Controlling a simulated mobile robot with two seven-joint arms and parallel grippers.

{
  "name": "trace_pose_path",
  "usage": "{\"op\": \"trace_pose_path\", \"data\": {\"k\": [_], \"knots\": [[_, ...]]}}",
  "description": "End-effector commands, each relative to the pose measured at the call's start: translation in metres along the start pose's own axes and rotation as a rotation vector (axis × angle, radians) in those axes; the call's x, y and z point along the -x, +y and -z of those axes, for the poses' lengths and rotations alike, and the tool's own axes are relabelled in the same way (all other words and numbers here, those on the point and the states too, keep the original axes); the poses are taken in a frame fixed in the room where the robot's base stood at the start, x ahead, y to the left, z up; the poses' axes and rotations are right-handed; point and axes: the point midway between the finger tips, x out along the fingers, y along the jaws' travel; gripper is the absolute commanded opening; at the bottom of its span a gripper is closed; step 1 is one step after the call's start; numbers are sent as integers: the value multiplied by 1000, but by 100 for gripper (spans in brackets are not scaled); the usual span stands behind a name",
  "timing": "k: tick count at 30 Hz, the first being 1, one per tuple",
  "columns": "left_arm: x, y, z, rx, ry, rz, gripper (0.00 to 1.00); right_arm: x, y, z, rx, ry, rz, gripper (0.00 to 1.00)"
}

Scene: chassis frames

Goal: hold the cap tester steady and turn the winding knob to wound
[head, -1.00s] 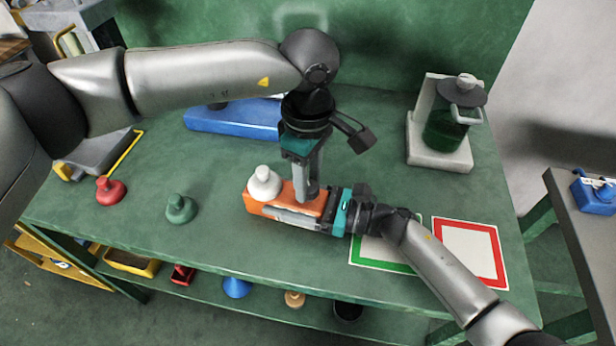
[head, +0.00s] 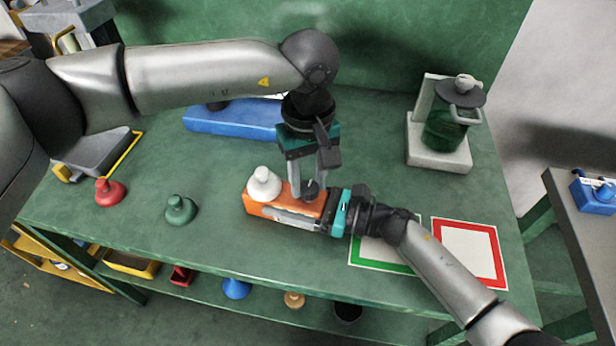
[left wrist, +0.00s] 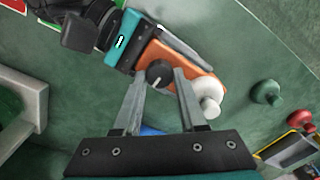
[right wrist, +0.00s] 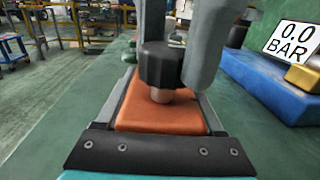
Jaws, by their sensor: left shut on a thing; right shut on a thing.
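The cap tester (head: 268,211) is an orange block lying on the green bench, with a white knob-shaped cap (head: 264,184) on its left end. My right gripper (head: 325,213) is shut on the block's right end; its fingers lie along the block's long sides. The black winding knob (left wrist: 160,73) stands on top of the block and carries a small pale mark. My left gripper (head: 313,190) points down from above, shut on this knob with one finger on either side. The knob also shows in the right wrist view (right wrist: 160,65), partly hidden by the left fingers.
Red (head: 110,192) and green (head: 180,209) caps stand to the left. A blue unit (head: 230,120) lies behind; its display reads 0.0 BAR (right wrist: 293,38). A green jar device (head: 447,130) stands back right. Green- and red-bordered mats (head: 470,250) lie at the front right.

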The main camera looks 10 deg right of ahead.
Motion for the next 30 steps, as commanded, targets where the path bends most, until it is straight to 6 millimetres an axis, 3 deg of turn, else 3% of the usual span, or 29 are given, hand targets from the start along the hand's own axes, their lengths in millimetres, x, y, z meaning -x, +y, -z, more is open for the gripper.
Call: {"op": "trace_pose_path", "data": {"k": [14,15,22,30], "knots": [[1,0,1,-11,4,1,0,1,0,1,-1,3,1,0],[1,0,1,-11,4,1,44,1,0,1,-1,3,1,0],[0,0,1,-11,2,0,70,1,0,1,0,3,1,0],[1,0,0,-12,1,0,72,1,0,1,0,3,0,0]]}}
